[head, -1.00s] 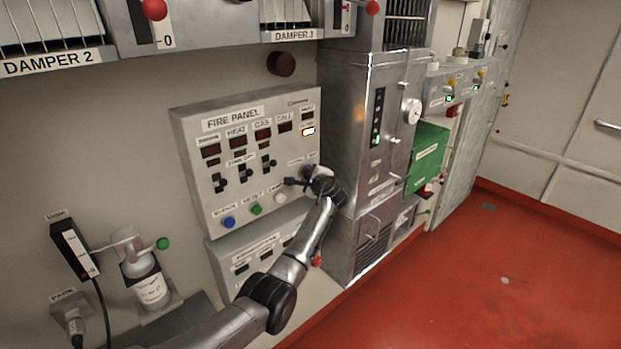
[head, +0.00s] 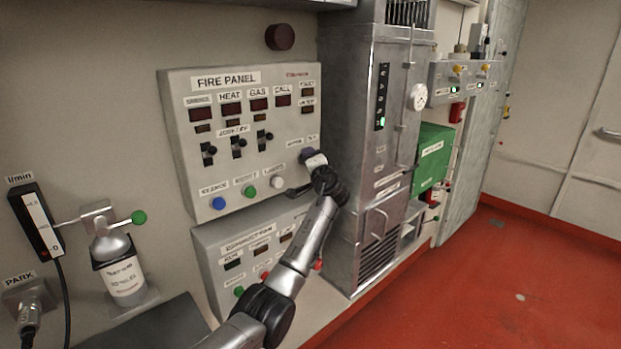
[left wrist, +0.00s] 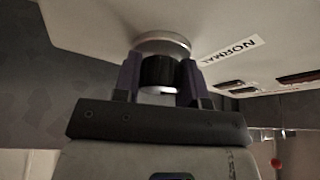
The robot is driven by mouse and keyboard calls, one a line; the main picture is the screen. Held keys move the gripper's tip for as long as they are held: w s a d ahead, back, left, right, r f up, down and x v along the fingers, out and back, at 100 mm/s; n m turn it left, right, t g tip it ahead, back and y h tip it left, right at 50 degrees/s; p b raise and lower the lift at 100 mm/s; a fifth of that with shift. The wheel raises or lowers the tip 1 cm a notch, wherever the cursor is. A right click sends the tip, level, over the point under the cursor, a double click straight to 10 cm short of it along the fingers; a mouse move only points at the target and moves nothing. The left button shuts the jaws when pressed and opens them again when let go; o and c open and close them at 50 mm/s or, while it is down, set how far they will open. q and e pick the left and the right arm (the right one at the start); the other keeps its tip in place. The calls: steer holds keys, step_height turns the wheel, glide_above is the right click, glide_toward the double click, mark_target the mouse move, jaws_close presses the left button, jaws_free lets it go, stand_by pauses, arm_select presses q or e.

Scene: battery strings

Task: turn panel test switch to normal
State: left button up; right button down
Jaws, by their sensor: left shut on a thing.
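The grey fire panel (head: 240,185) is on the wall left of the metal cabinet. My left gripper (head: 312,158) is at the panel's lower right, below two small labels, and hides most of the test switch in the head view. In the left wrist view, my left gripper (left wrist: 160,82) has its two purple-grey fingers on either side of the round black switch knob (left wrist: 159,72) and is shut on it. The knob has a silver collar against the panel. A label reading NORMAL (left wrist: 229,51) is beside it. My right gripper is not in view.
Blue (head: 219,204), green (head: 249,191) and white (head: 277,182) buttons sit left of my gripper on the panel. A second panel (head: 250,245) is below. The metal cabinet (head: 350,110) stands close on the right. The red floor is clear.

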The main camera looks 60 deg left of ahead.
arm_select(q)
steer(key=n+b, duration=0.1)
steer(key=n+y+b, duration=0.1)
steer(key=b, duration=0.1)
steer(key=n+g+b, duration=0.1)
steer(key=n+b, duration=0.1)
steer(key=shift+f+y, duration=0.3)
steer(key=shift+r+n+g+y+b, duration=0.15)
steer(key=shift+n+g+y+b, duration=0.2)
steer(key=shift+n+b, duration=0.6)
steer(key=shift+r+n+g+y+b, duration=0.1)
steer(key=shift+n+g+y+b, duration=0.15)
steer(key=shift+n+g+b, duration=0.65)
steer(key=shift+n+t, duration=0.35)
steer(key=shift+n, duration=0.1)
steer(key=o, duration=0.9)
steer(key=p+v, duration=0.1)
steer(key=v, duration=1.3)
